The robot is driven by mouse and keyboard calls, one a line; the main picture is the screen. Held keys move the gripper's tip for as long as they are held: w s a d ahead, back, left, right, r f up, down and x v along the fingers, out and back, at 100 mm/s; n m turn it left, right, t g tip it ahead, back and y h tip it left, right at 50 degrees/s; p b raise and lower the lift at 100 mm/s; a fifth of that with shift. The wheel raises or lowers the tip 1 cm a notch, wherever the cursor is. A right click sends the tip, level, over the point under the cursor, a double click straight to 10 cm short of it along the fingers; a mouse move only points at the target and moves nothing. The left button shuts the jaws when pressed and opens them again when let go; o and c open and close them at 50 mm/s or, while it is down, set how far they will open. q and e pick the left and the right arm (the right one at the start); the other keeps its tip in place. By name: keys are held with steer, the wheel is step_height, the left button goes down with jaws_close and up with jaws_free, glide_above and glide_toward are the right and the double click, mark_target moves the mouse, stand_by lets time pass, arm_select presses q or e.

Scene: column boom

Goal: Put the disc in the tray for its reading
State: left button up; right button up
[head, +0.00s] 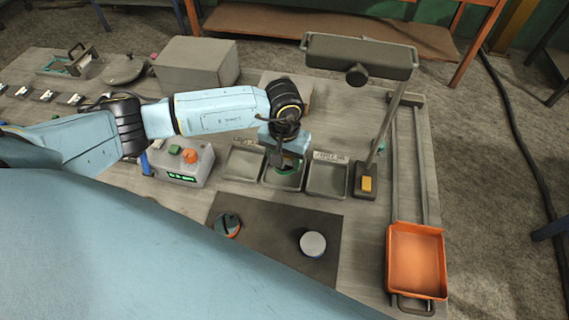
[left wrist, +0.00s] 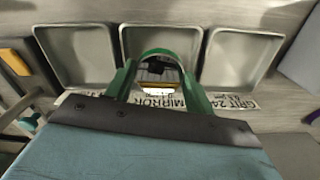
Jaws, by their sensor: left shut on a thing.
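My left gripper (head: 284,160) is over the middle grey tray (head: 270,182), pointing down, shut on a green-rimmed disc (head: 291,166). The disc's curved green edge also shows in the left wrist view (left wrist: 158,51), in front of the middle tray (left wrist: 134,36). Whether it touches the tray floor I cannot tell. The middle tray's label reads MIRROR in the wrist view; the label on the right there begins GRIT 24. A left tray (head: 244,162) and a right tray (head: 327,180) flank it and look empty. A grey gauge box (head: 182,165) has a lit green display, too small to read. My right gripper is out of view.
A dark mat (head: 265,246) in front holds an orange-and-dark disc (head: 228,225) and a pale-topped disc (head: 313,243). A lamp post with a broad head (head: 360,56) stands right of the trays. An orange bin (head: 416,262) sits at the bench's right edge.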

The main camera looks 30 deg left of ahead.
mark_target(284, 167)
arm_select(q)
steer(key=shift+w+f, duration=0.1)
steer(key=shift+f, duration=1.55)
steer(key=shift+f, duration=0.1)
steer(key=shift+f, duration=0.1)
steer(key=o, duration=0.9)
steer(key=shift+o, duration=0.2)
step_height(284, 167, up, 12)
steer(key=shift+r+b, duration=0.2)
steer(key=shift+b, duration=0.25)
